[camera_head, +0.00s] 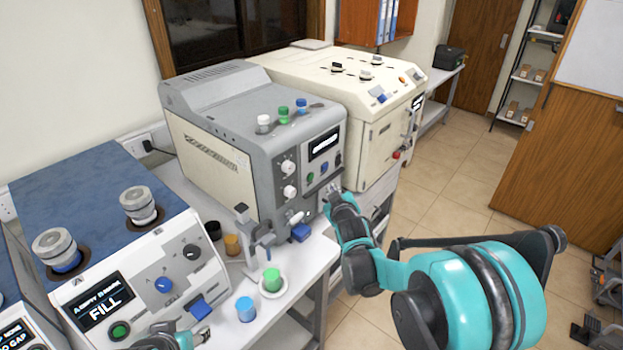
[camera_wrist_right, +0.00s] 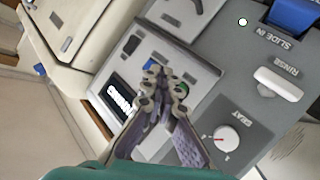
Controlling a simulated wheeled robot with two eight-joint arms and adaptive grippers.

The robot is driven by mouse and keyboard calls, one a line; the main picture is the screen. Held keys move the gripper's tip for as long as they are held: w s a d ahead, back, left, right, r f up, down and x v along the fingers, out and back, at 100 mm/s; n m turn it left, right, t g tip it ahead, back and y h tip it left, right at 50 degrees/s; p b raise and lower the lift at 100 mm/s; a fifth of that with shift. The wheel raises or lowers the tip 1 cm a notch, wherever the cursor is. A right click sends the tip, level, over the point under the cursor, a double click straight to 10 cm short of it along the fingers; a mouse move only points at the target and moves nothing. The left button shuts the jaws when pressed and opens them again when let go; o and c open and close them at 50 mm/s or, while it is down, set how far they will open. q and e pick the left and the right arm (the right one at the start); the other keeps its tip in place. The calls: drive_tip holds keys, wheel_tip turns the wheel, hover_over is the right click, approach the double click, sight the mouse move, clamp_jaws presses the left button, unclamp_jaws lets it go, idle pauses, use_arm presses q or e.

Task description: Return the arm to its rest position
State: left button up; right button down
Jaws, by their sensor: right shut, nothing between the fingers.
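My right arm comes in from the lower right in the head view, with a teal and black forearm. Its gripper (camera_head: 333,196) is shut and empty, in front of the right side of the grey testing machine (camera_head: 205,95). In the right wrist view the two fingers (camera_wrist_right: 163,88) come together in front of the machine's panel, near the small display (camera_wrist_right: 123,97) and buttons. I cannot tell whether the tips touch the panel. A small part of my left arm (camera_head: 180,338) shows at the bottom edge; the state of its gripper cannot be made out.
A green-capped container (camera_head: 271,278) and a blue-capped one (camera_head: 246,309) stand on the white bench near its front edge. A blue-topped FILL machine (camera_head: 80,190) stands at left, a cream machine (camera_head: 330,80) behind.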

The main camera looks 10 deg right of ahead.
drive_tip(key=shift+s, duration=0.1)
drive_tip(key=s+a+f+m+g+b, duration=0.1)
drive_tip(key=s+f+g, duration=0.1)
drive_tip(key=s, duration=0.9)
drive_tip(key=s+a+f+m+g+b, duration=0.1)
drive_tip(key=s+f+m+g+b, duration=0.1)
drive_tip(key=s, duration=1)
drive_tip(key=s+a+f+m+g+y+b, duration=0.1)
drive_tip(key=s+f+g, duration=0.2)
drive_tip(key=s, duration=0.8)
drive_tip(key=shift+s+a+f+g, duration=0.25)
drive_tip(key=shift+s+a+g, duration=0.05)
drive_tip(key=shift+a, duration=0.05)
